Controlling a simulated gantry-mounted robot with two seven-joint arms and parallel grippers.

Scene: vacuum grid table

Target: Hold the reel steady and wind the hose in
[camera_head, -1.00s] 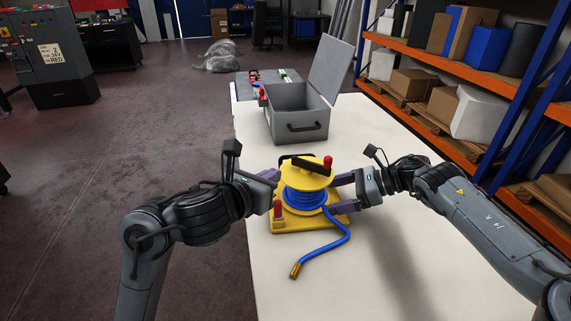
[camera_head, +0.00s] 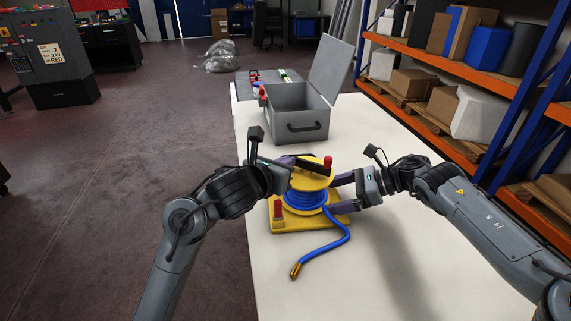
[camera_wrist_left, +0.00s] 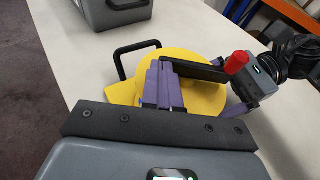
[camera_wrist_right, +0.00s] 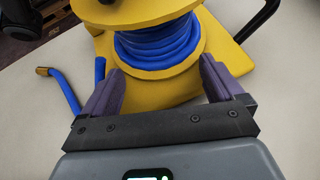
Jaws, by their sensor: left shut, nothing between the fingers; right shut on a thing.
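The yellow hose reel (camera_head: 318,177) stands on its yellow base (camera_head: 290,222) on the table. Blue hose (camera_head: 306,198) is wound on its drum. A loose length (camera_head: 338,243) trails onto the table and ends in a brass fitting (camera_head: 295,271). The black crank arm (camera_wrist_left: 200,70) lies across the reel top, with a red knob (camera_head: 328,163) at its end. My left gripper (camera_wrist_left: 164,76) is shut and empty over the reel top, beside the crank arm and apart from the knob. My right gripper (camera_wrist_right: 160,85) is shut on the reel, one finger each side of its yellow body.
A red-topped post (camera_head: 278,209) rises from the base's left corner. A black handle (camera_wrist_left: 130,55) stands at the reel's far side. An open grey toolbox (camera_head: 298,118) stands behind. Bare table (camera_head: 400,270) lies in front and right; shelving (camera_head: 460,75) stands at right.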

